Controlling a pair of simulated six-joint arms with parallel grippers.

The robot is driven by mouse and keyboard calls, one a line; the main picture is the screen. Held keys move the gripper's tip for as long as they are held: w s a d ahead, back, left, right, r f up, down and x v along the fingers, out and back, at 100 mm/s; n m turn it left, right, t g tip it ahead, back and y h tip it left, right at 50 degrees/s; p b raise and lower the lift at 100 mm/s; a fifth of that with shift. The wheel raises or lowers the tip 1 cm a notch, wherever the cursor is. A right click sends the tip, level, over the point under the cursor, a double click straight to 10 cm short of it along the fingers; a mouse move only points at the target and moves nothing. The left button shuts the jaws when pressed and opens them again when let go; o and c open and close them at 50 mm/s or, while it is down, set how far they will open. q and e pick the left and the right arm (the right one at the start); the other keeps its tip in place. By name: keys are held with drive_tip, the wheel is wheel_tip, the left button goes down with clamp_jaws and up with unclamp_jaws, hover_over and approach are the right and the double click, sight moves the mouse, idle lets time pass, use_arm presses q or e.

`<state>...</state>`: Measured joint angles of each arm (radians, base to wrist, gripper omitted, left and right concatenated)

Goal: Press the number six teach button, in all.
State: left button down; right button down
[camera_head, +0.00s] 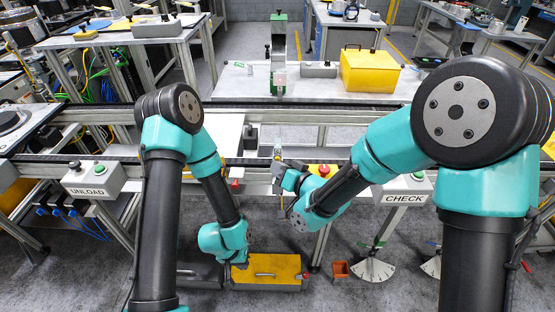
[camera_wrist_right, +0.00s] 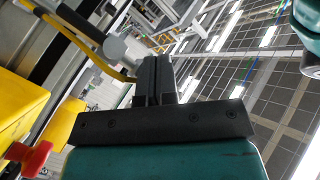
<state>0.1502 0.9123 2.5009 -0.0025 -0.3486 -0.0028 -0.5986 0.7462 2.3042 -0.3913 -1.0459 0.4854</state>
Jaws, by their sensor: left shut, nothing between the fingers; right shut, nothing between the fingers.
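No button with a legible number six shows in either view. A box marked UNLOAD (camera_head: 95,182) carries a green button (camera_head: 100,170) at the left. A box marked CHECK (camera_head: 403,190) carries a green button (camera_head: 417,176) at the right. A red button (camera_head: 323,170) sits on a yellow housing, partly hidden by my right arm. My right gripper (camera_head: 277,155) is shut and empty near the middle of the conveyor. In the right wrist view its fingers (camera_wrist_right: 153,80) are together. My left gripper (camera_head: 242,265) is shut and empty, low by a yellow case; its tips are hard to see.
The yellow case (camera_head: 265,270) lies low in front. A yellow box (camera_head: 369,72) and a green-topped stand (camera_head: 279,50) are on the back bench. In the right wrist view, a red knob (camera_wrist_right: 27,158) is at lower left.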

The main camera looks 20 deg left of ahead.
drive_tip(key=shift+w+a, duration=0.1)
drive_tip(key=shift+w, duration=0.35)
idle(0.6)
drive_tip(key=shift+s, duration=0.15)
drive_tip(key=shift+s+d, duration=0.2)
drive_tip(key=shift+s, duration=0.55)
drive_tip(key=shift+s+d, duration=0.2)
drive_tip(key=shift+s, duration=0.6)
drive_tip(key=shift+s+d, duration=0.2)
drive_tip(key=shift+s, duration=0.6)
drive_tip(key=shift+s+d, duration=0.2)
drive_tip(key=shift+s, duration=0.6)
drive_tip(key=shift+d, duration=0.1)
